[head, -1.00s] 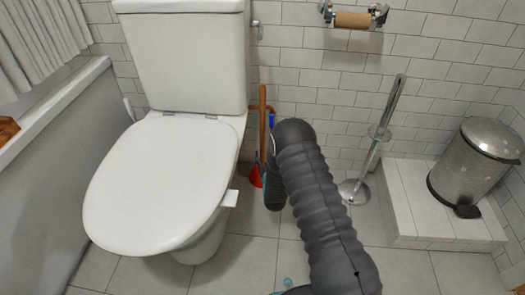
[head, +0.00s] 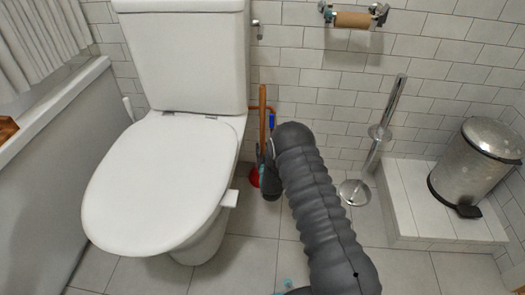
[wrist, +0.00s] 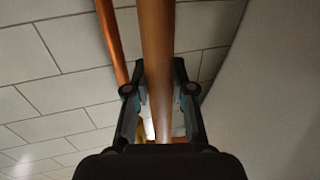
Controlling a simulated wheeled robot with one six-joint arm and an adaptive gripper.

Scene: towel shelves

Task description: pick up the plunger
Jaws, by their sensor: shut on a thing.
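The plunger has a brown wooden handle (head: 262,112) and a red cup (head: 254,177). It stands upright beside the toilet, near the back wall in the head view. My gripper (wrist: 160,110) is shut on the handle, which runs up between its two fingers in the wrist view. In the head view my arm (head: 315,200) reaches to the handle and hides part of the plunger and most of the gripper. The cup is low near the floor; I cannot tell whether it touches it.
The toilet (head: 165,175) stands close on the left. A copper pipe (wrist: 111,40) runs behind the handle. A metal brush stand (head: 355,192) stands to the right, and a pedal bin (head: 475,165) sits on a tiled step (head: 420,215). A toilet roll holder (head: 352,18) is on the wall.

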